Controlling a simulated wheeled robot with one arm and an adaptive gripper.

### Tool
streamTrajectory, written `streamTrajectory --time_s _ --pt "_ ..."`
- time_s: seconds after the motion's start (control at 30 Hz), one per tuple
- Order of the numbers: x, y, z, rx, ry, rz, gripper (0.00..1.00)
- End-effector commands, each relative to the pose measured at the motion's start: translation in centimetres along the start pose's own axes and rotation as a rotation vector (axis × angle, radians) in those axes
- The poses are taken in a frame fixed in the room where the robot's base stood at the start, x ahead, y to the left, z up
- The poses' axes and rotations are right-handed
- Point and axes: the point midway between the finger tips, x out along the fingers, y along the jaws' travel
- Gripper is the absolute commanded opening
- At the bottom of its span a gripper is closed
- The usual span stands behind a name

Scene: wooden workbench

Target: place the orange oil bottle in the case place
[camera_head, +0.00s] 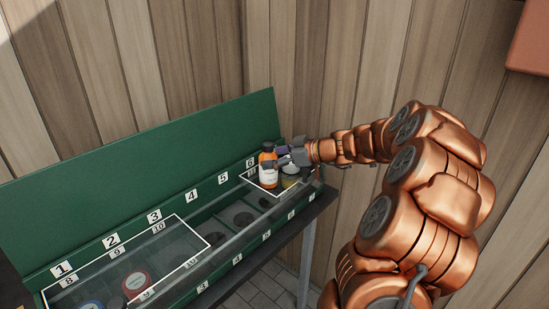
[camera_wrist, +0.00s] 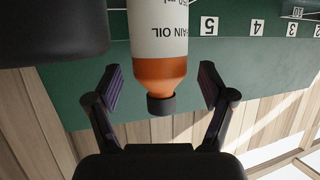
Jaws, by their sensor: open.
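The orange oil bottle (camera_head: 268,157) has a white label and dark cap. It stands upright at the right end of the green case (camera_head: 120,180), within a white-outlined area near numbers 5 and 6. My gripper (camera_head: 284,159) is beside it on the right. There my open gripper (camera_wrist: 160,88) has one finger on each side of the bottle's neck and cap, with visible gaps. The bottle's base is out of the wrist view.
A small jar (camera_head: 290,179) stands close to the bottle, below my gripper. A red-topped container (camera_head: 136,282) is at the lower left. Wooden walls (camera_head: 200,60) stand behind the case.

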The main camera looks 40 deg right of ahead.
Motion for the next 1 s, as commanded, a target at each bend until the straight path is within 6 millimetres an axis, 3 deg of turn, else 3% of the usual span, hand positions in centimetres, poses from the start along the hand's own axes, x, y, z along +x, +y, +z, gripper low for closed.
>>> streamTrajectory --time_s 0.3,0.8,1.0 --pt "-0.4 0.1 -0.3 -0.001 0.0 0.001 0.81" --pt "-9.4 0.1 -0.1 -0.003 0.001 0.007 0.81" --pt "-11.5 0.0 -0.1 -0.001 0.0 0.0 0.81"
